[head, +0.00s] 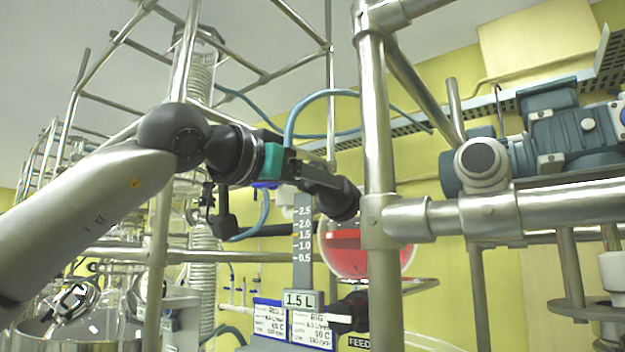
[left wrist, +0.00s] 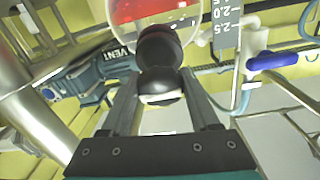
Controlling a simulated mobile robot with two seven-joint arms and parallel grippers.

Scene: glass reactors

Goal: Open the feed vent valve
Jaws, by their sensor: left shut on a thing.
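My left gripper (head: 312,180) is shut on a black rounded knob (head: 345,199) in front of the glass feed vessel. In the left wrist view the fingers (left wrist: 162,98) stand on either side of the black knob (left wrist: 160,48), with a pale band at its near end. A label reading VENT (left wrist: 122,51) is right beside the knob. I take the knob for the feed vent valve; its turn position cannot be told. The vessel (head: 385,258) holds red liquid and also shows behind the knob in the left wrist view (left wrist: 150,10). My right gripper is not in view.
A steel post (head: 378,130) and crossbar (head: 530,205) stand close right of the gripper. A blue-grey motor (head: 565,130) sits above the bar. A level scale (head: 304,240) and a blue handle (left wrist: 285,60) are near. Blue hoses loop overhead.

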